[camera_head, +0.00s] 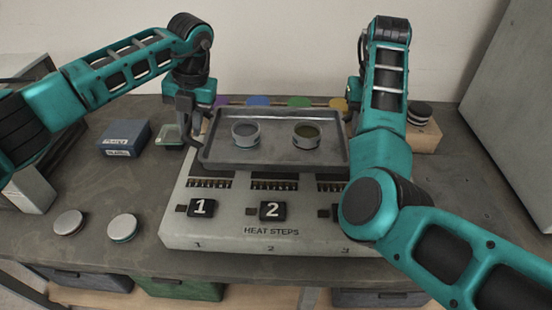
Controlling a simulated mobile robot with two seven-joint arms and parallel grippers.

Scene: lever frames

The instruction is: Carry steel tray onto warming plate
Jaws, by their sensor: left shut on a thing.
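The steel tray (220,162) is a shallow grey rectangle. It carries two small round cups, one with grey contents (245,135) and one with dark olive contents (306,136). My left gripper (194,138) is shut on the tray's left end. My right arm reaches to the tray's right end, but its gripper is hidden behind the forearm. The tray looks level above the back part of a pale block (230,228) marked "HEAT STEPS". I cannot tell whether the tray touches the block. No separate warming plate shows clearly.
Numbered tiles 1 (201,202) and 2 (272,211) sit on the block's front. A blue box (125,137), a pale green dish (171,135) and two round lids (122,228) are left of it. A wooden block (425,138) with dark discs stands at the right.

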